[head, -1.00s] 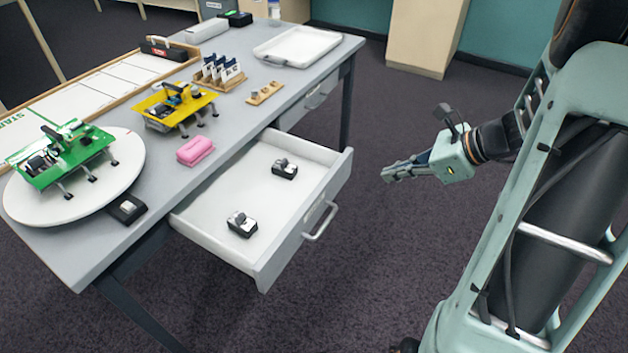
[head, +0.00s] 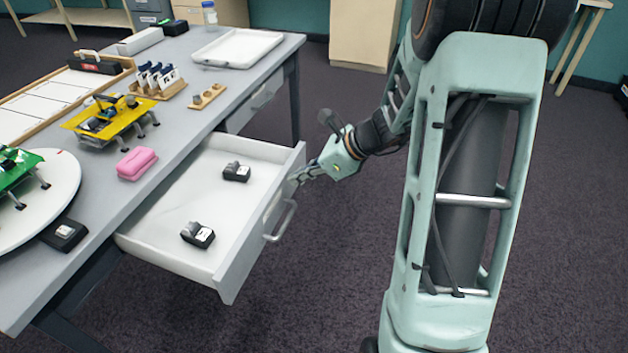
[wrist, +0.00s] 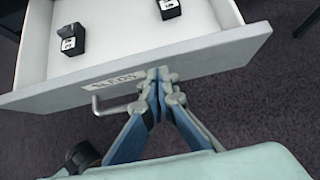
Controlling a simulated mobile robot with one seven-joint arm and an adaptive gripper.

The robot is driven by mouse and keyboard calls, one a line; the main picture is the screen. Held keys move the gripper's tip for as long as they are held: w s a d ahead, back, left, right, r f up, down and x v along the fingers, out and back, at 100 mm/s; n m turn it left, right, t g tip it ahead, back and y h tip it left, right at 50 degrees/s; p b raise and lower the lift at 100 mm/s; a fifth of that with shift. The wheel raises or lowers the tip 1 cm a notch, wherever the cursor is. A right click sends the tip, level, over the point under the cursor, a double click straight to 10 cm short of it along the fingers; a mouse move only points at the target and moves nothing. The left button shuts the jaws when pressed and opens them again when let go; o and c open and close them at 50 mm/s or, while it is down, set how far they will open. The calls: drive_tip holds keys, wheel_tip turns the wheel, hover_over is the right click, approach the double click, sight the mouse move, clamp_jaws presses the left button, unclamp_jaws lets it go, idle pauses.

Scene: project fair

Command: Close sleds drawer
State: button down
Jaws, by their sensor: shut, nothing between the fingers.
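The sleds drawer (head: 165,222) stands pulled out from the grey table in the head view, with two small black blocks (head: 198,235) (head: 237,172) lying inside. Its front panel carries a bar handle (head: 280,222) and, in the wrist view, a label (wrist: 113,80) reading "SLEDS". My gripper (head: 298,178) is shut and empty. Its fingertips (wrist: 158,75) are at the drawer's front panel (wrist: 220,55), beside the label and to the right of the handle (wrist: 112,104) in the wrist view. They look to be touching the panel or very close to it.
The grey table (head: 185,110) holds a pink case (head: 137,163), a yellow model (head: 105,120), a white turntable disc (head: 60,190) and a white tray (head: 240,47). A second drawer (head: 255,103) beside the open one is shut. The floor (head: 290,300) in front is clear.

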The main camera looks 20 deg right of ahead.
drive_tip(key=shift+w+a, duration=0.25)
drive_tip(key=shift+a, duration=0.15)
drive_tip(key=shift+w+a, duration=0.1)
drive_tip(key=w+a+p, duration=0.2)
drive_tip(key=w+a, duration=0.2)
drive_tip(key=a, duration=0.2)
drive_tip(key=w+a+p, duration=0.2)
drive_tip(key=w+a, duration=0.3)
drive_tip(key=a, duration=0.2)
drive_tip(key=w+a+p, duration=0.2)
drive_tip(key=w+a, duration=0.3)
drive_tip(key=a, duration=0.2)
drive_tip(key=shift+w, duration=0.2)
drive_tip(key=shift+d, duration=0.15)
